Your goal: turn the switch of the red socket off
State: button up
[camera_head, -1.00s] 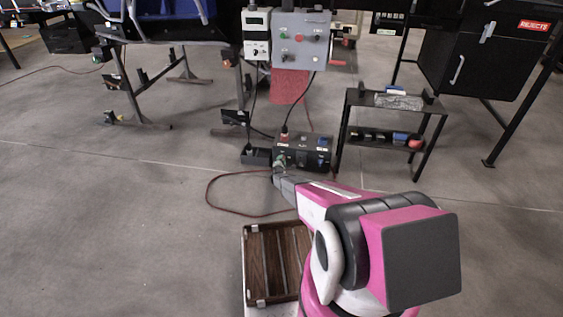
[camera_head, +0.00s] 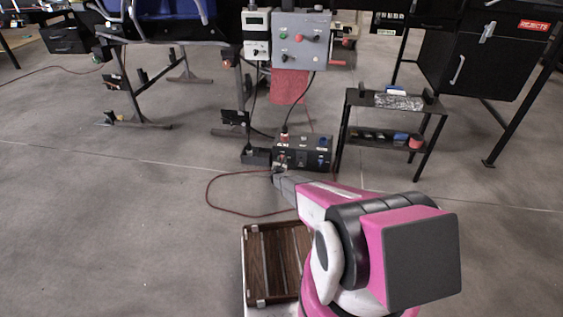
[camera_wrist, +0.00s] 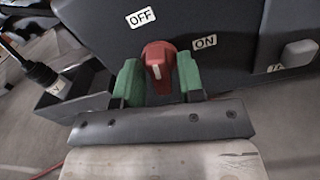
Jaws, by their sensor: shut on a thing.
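The black socket box (camera_head: 318,153) stands on the floor beyond my arm in the head view, with a red mark at its left end. In the wrist view the red switch knob (camera_wrist: 157,55), with a white mark, sits on the dark box face (camera_wrist: 225,20). An OFF label (camera_wrist: 140,17) is above and left of it; an ON label (camera_wrist: 204,41) is to its right. The green fingers of my gripper (camera_wrist: 159,80) are on either side of the knob, shut on it. The knob's exact setting is hard to tell. In the head view my gripper (camera_head: 279,170) is at the box's left front.
A black tray (camera_wrist: 75,95) with a plug and cable adjoins the box on the left. A red cable (camera_head: 210,190) loops on the floor. A wooden crate (camera_head: 247,270) lies beside my arm. A small black shelf (camera_head: 345,125) stands right of the box.

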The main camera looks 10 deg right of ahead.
jog(key=shift+f+n, duration=0.1)
jog(key=shift+n, duration=1)
jog(key=o, duration=0.6)
